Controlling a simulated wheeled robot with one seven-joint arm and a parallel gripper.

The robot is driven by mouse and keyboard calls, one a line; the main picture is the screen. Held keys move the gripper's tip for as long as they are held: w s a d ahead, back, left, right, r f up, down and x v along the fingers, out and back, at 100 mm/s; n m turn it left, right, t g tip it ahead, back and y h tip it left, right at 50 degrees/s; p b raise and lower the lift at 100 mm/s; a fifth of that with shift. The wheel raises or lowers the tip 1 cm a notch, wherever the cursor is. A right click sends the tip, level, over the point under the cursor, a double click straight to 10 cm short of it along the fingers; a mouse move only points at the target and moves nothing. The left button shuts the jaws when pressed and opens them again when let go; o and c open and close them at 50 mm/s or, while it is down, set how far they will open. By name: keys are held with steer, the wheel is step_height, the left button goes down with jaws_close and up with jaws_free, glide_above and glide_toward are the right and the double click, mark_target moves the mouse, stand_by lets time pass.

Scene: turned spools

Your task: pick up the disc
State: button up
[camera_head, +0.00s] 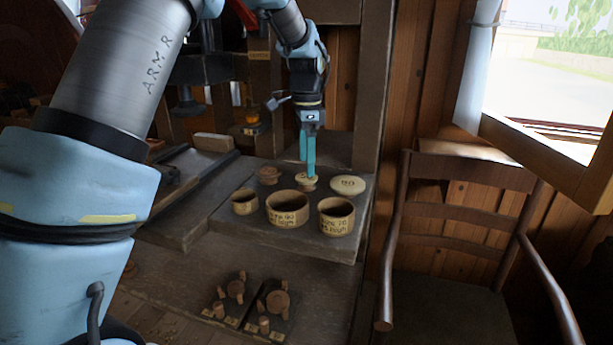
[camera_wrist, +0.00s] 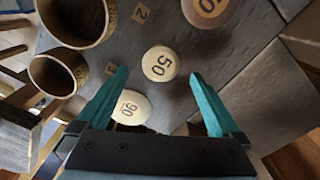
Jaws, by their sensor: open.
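Several numbered round pieces stand on the dark board. In the wrist view, a pale disc marked 50 (camera_wrist: 160,63) shows between my fingertips; a pale disc marked 90 (camera_wrist: 131,107) lies by the left finger, and a browner round piece (camera_wrist: 208,8) is cut off at the top. In the head view, a wide pale disc (camera_head: 347,185) is to the right of my gripper (camera_head: 310,172), and a brown piece (camera_head: 270,175) is to its left. My gripper points down, open and empty, over a small pale piece (camera_head: 306,184). Its height above that piece is unclear.
Three open wooden cups stand in front: left (camera_head: 244,203), middle (camera_head: 287,209), right (camera_head: 337,217). Small pegged pieces (camera_head: 275,301) sit lower, toward the front. A wooden chair (camera_head: 455,225) stands on the right, and a wooden post (camera_head: 372,80) rises behind.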

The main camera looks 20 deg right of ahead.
mark_target(306, 177)
steer(key=shift+w+a+f, duration=0.1)
steer(key=shift+f, duration=1.5)
steer(key=shift+f+p, duration=0.25)
steer(key=shift+p, duration=0.05)
steer(key=c, duration=1.2)
